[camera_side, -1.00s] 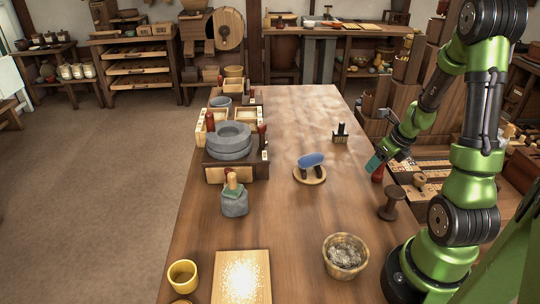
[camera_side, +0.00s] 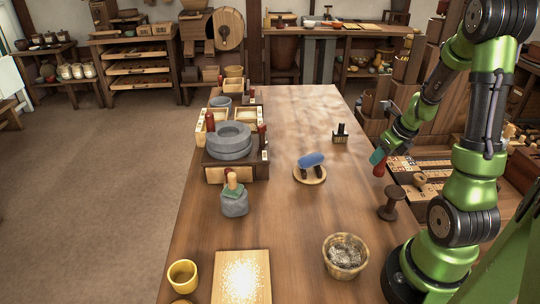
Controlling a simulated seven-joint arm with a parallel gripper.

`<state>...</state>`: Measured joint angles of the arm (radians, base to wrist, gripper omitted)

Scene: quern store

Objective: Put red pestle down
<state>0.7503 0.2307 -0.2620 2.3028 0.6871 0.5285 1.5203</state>
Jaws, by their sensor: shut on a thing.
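The red pestle (camera_side: 379,170) hangs below my gripper (camera_side: 377,157) near the right edge of the wooden table (camera_side: 300,225). My gripper, with teal fingers, is shut on it. The fingers cover the pestle's upper part. I cannot tell whether its lower end touches the table or hangs just above it.
A dark spool-shaped stand (camera_side: 388,204) is just in front of the pestle. A blue-topped rocker (camera_side: 311,161) on a round board lies to the left. The table's middle is clear.

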